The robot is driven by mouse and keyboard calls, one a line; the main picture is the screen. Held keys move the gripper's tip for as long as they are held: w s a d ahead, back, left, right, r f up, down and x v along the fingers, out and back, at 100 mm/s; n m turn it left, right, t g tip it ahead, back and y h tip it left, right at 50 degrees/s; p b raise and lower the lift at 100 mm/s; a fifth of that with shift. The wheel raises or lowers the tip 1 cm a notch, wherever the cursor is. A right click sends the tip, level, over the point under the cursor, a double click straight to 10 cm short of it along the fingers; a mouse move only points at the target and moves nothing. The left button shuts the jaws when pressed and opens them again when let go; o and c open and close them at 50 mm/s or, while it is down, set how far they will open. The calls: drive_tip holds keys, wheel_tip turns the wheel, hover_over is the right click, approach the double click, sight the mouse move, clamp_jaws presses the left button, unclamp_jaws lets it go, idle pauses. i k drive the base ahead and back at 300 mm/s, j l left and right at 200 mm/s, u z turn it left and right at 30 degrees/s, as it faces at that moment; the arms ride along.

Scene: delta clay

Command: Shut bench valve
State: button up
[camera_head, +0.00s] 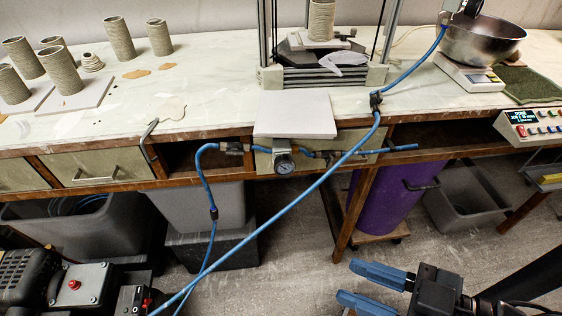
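Blue air hose (325,178) runs diagonally from the lower left up to a dark fitting (376,101) at the bench front edge, then on toward the back right. A second line of blue tube and dark fittings runs along the bench front, with a round gauge (284,163) and a small dark part (333,155) to its right. Which fitting is the bench valve, and its handle position, I cannot tell. My gripper (346,280) is low at the lower right, below and in front of the bench, its blue fingers apart and empty, pointing left.
The bench (215,85) carries clay cylinders (120,38), a framed machine (320,75) and a steel bowl (484,40) on a scale. A purple drum (385,205) and grey bins (465,200) stand below. Bare floor (300,240) lies between the bench and my gripper.

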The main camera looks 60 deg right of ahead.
sight(378, 97)
drive_tip(key=z, duration=1.25)
drive_tip(key=k+l+z, duration=0.1)
drive_tip(key=l, duration=0.25)
drive_tip(key=k+l, duration=0.25)
drive_tip(key=k+l+z, duration=0.15)
drive_tip(key=l, duration=0.35)
drive_tip(key=k+l+z, duration=0.1)
drive_tip(key=l, duration=0.25)
drive_tip(key=k, duration=0.1)
